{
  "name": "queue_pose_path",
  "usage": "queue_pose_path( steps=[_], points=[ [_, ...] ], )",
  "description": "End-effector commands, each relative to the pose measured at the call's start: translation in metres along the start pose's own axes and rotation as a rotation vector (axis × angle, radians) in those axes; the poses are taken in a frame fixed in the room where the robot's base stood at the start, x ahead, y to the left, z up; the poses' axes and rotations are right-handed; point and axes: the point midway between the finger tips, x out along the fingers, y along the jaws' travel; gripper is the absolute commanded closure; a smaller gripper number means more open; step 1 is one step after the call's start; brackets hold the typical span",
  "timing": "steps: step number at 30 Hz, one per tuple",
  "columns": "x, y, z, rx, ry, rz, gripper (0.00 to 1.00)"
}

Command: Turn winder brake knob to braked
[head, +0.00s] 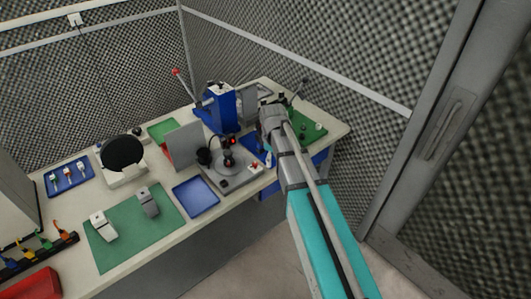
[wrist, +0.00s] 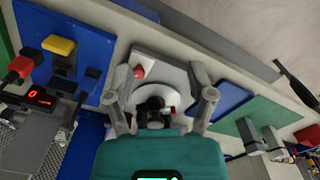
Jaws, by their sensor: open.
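The winder appears to be the grey machine (head: 232,178) on the bench, with a black spindle part on a flat grey base. A small red knob (head: 255,166) sits at its right corner. I cannot tell for certain that this is the brake knob, or read its setting. In the wrist view, a red knob (wrist: 139,72) shows on the pale base (wrist: 158,66), near the left finger. My gripper (wrist: 161,84) is open and empty. Its fingers frame the black spindle (wrist: 153,108) in that view, with no clear contact. In the head view my arm's end hides the fingertips.
A blue press (head: 220,108) with a red-tipped lever stands behind the winder. A blue tray (head: 195,197) and a green mat (head: 130,228) with two small devices lie to the left. Foam walls enclose the bench; a door frame stands at right.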

Motion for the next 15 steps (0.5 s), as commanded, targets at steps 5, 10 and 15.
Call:
queue_pose_path(
  steps=[5, 10, 15],
  points=[
    [0.009, -0.014, 0.020, 0.132, 0.000, 0.000, 0.29],
    [0.015, -0.025, 0.038, 0.260, 0.000, 0.000, 0.29],
    [0.021, -0.037, 0.054, 0.388, 0.000, 0.000, 0.29]
  ],
)
